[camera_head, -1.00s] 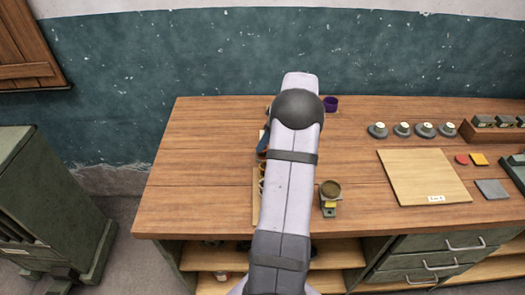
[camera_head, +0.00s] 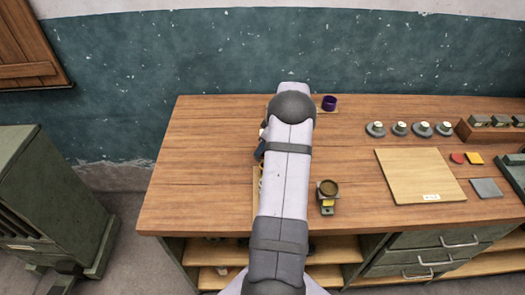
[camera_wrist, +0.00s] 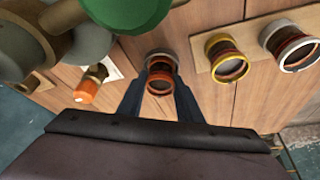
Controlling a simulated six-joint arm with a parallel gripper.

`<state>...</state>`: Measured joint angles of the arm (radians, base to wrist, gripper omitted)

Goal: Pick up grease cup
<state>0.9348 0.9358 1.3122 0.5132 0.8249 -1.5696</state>
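In the wrist view, a cup with an orange rim (camera_wrist: 159,84) and a darker body stands upright between the two dark blue fingers of my gripper (camera_wrist: 161,88). The fingertips lie close on either side of it; whether they touch it is not clear. A cup with a yellow and red rim (camera_wrist: 228,65) and a cup with a white rim (camera_wrist: 294,50) stand to its right on a light board. Which of these is the grease cup, I cannot tell. In the head view my arm hides my gripper and most of what is around it.
A green rounded thing (camera_wrist: 125,8) and an orange item (camera_wrist: 88,90) are left of the fingers. The left bench top is clear.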

